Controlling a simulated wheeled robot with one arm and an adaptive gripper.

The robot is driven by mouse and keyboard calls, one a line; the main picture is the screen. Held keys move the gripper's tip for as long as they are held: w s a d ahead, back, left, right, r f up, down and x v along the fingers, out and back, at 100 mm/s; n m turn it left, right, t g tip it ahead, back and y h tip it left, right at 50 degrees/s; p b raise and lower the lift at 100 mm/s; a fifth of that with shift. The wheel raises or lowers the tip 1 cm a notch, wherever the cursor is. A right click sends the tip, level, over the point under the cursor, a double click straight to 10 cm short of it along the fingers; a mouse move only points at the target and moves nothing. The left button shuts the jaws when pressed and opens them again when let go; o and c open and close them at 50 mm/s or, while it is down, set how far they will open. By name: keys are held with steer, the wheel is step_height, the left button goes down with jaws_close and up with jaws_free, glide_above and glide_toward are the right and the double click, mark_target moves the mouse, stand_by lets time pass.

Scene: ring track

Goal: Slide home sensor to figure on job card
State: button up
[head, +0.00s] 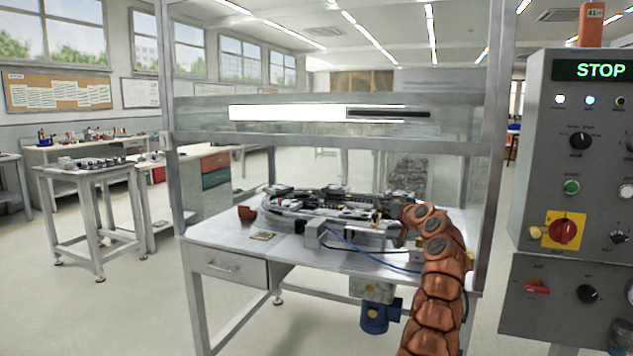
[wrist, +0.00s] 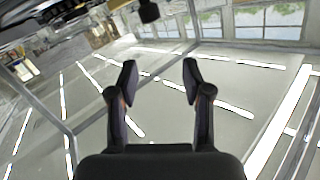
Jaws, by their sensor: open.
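The ring track (head: 300,207) lies on the steel bench, an oval with several dark and pale carriages on it. The home sensor is too small to single out among its parts. A small card (head: 262,236) lies flat at the bench's front left; it may be the job card, and no figure is readable. My gripper (wrist: 160,72) is open and empty in the wrist view, with ceiling lights and windows behind its fingers. In the head view my copper-coloured arm reaches the track's right side, where the fingers cannot be made out and part of the track is hidden.
A grey block (head: 314,235) and a blue cable (head: 355,245) are at the bench's front. A brown cup-like piece (head: 247,214) stands at the left. Frame posts flank the bench. A control cabinet (head: 575,200) reading STOP stands at the right.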

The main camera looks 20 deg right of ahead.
steer(key=s+a+r+g+y+p, duration=0.1)
steer(key=a+r+g+y+p, duration=0.1)
steer(key=a, duration=0.6)
steer(key=s+a+r+g+y+p, duration=0.2)
steer(key=a+r+p, duration=0.3)
steer(key=a, duration=0.4)
steer(key=s+a+r+g+y+p, duration=0.1)
steer(key=s+a+r+g+p, duration=0.1)
steer(key=a, duration=0.7)
steer(key=shift+s+r+y+p, duration=0.25)
steer(key=shift+r+y+p, duration=0.15)
steer(key=shift+r+p, duration=0.4)
steer(key=shift+a, duration=0.15)
